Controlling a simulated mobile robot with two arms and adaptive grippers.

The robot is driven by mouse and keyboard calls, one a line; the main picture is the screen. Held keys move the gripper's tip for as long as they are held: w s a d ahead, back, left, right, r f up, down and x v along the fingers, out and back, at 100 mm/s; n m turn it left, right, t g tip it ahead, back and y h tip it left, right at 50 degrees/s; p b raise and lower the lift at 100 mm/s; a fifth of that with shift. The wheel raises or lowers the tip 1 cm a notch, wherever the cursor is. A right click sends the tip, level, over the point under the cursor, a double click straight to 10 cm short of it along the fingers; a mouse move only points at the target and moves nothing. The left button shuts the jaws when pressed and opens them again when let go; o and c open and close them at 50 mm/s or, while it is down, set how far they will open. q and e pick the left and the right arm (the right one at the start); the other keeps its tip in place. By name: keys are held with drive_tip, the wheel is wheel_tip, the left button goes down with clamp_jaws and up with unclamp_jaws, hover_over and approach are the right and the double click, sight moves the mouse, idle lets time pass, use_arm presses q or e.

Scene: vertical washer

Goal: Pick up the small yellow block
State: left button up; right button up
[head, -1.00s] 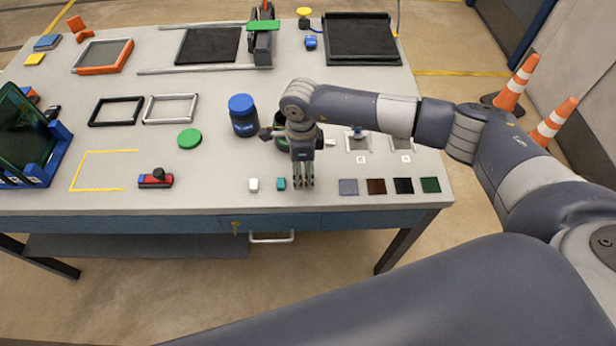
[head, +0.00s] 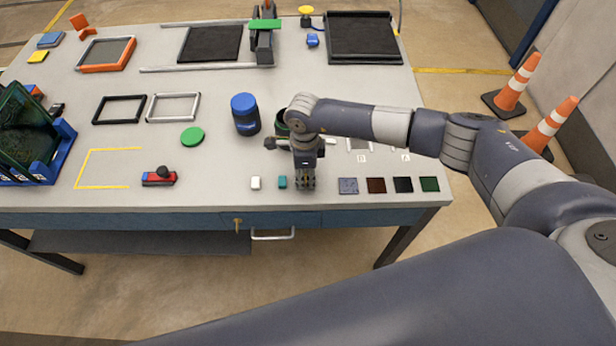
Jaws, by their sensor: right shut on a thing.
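My left gripper is not in view.
Several flat coloured tiles (head: 376,185) lie right of the gripper. A blue jar (head: 245,115) stands behind and left. A dark round container (head: 282,123) is partly hidden behind my wrist. A red and blue piece (head: 159,177) lies left. The table's front edge (head: 200,213) is close.

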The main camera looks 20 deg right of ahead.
drive_tip(key=shift+r, duration=0.1)
drive_tip(key=shift+r+b, duration=0.55)
drive_tip(key=shift+s+a+r+b, duration=0.1)
drive_tip(key=shift+s+r+b, duration=0.2)
drive_tip(key=shift+r, duration=0.2)
drive_tip(key=shift+s+a+r+b, duration=0.1)
drive_tip(key=shift+s+r+b, duration=0.05)
drive_tip(key=shift+r+b, duration=0.3)
drive_tip(key=s+a+r+b, duration=0.1)
drive_tip(key=s+a+b, duration=0.1)
drive_tip(key=s, duration=0.5)
drive_tip(key=s+a+b, duration=0.2)
drive_tip(key=s, duration=0.5)
drive_tip(key=shift+s+a+r+b, duration=0.15)
drive_tip(key=shift+a+r+b, duration=0.15)
drive_tip(key=shift+a+r, duration=0.1)
